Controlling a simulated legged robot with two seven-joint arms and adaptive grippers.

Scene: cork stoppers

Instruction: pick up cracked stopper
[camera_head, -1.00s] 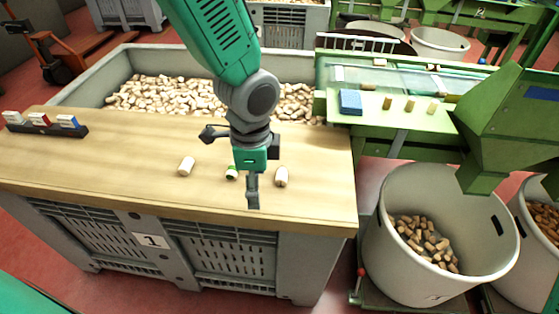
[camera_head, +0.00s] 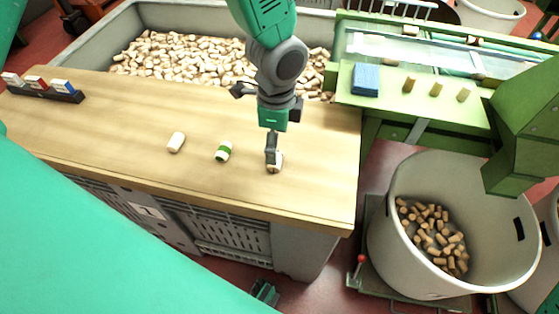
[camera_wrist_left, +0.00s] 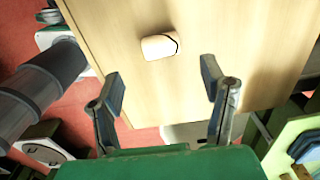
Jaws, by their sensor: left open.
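The cracked stopper (camera_head: 277,164) lies near the right end of the wooden board, partly hidden by my left gripper in the head view. In the wrist view the cracked stopper (camera_wrist_left: 159,46) lies on its side, pale, with a dark crack line near its right end. My left gripper (camera_head: 272,158) points down over it in the head view. In the wrist view my left gripper (camera_wrist_left: 162,84) has its two fingers spread apart with nothing between them, and the stopper is beyond the fingertips. My right gripper is not seen.
A green-banded stopper (camera_head: 223,151) and a plain stopper (camera_head: 176,142) lie to the left on the wooden board (camera_head: 110,125). A bin of corks (camera_head: 190,57) is behind. A blue block (camera_head: 365,79) and several corks stand on the green machine. A white tub (camera_head: 400,185) stands right.

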